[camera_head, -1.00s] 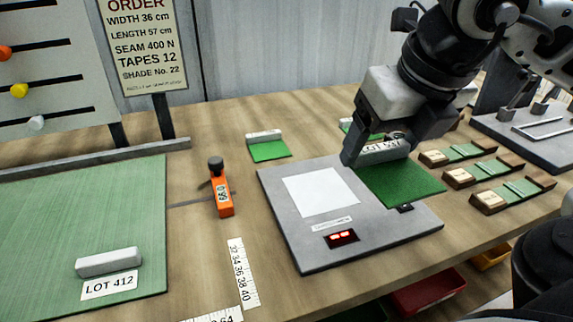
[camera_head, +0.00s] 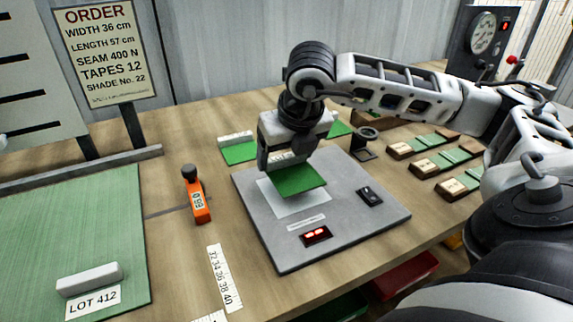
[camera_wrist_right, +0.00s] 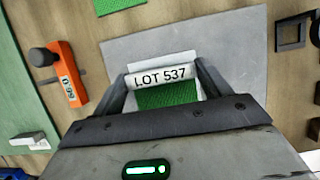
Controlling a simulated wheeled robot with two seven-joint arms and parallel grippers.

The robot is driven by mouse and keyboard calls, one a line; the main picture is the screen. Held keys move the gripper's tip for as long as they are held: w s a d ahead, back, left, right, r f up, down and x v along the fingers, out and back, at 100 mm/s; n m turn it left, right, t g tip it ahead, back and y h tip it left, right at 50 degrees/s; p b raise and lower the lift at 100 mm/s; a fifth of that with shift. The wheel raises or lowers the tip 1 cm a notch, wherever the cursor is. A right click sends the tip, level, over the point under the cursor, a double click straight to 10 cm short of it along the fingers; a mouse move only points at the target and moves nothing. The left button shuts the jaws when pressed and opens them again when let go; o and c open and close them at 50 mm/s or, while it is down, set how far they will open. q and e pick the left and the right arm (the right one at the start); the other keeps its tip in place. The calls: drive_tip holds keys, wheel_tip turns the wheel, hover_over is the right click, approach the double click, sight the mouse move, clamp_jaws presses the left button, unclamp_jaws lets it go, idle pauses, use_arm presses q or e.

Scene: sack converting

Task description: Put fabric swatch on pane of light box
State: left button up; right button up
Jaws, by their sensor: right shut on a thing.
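My right gripper (camera_head: 286,162) is shut on the white grip bar of a green fabric swatch (camera_head: 300,182). In the right wrist view the bar reads LOT 537, and the swatch (camera_wrist_right: 166,97) hangs between the fingers. The light box (camera_head: 362,222) is a grey slab on the table with a white pane (camera_head: 290,208) and a red display. The swatch is over the pane and covers much of it; I cannot tell whether it touches. The pane's left and front parts show. My left gripper is not in view.
Another green swatch (camera_head: 239,153) lies behind the light box. An orange gauge (camera_head: 196,200) stands left of it. A black loupe (camera_head: 364,143) stands behind right, near several wooden-ended green samples (camera_head: 424,163). A green LOT 412 sheet (camera_head: 70,230) lies far left.

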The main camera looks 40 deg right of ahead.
sight(287, 163)
drive_tip(key=shift+f, duration=1.6)
drive_tip(key=shift+f, duration=0.2)
drive_tip(key=o, duration=1)
drive_tip(key=shift+c, duration=0.2)
drive_tip(key=shift+r, duration=0.1)
drive_tip(key=shift+r, duration=0.2)
drive_tip(key=v, duration=1.2)
drive_tip(key=shift+p, duration=0.3)
drive_tip(key=shift+w, duration=0.15)
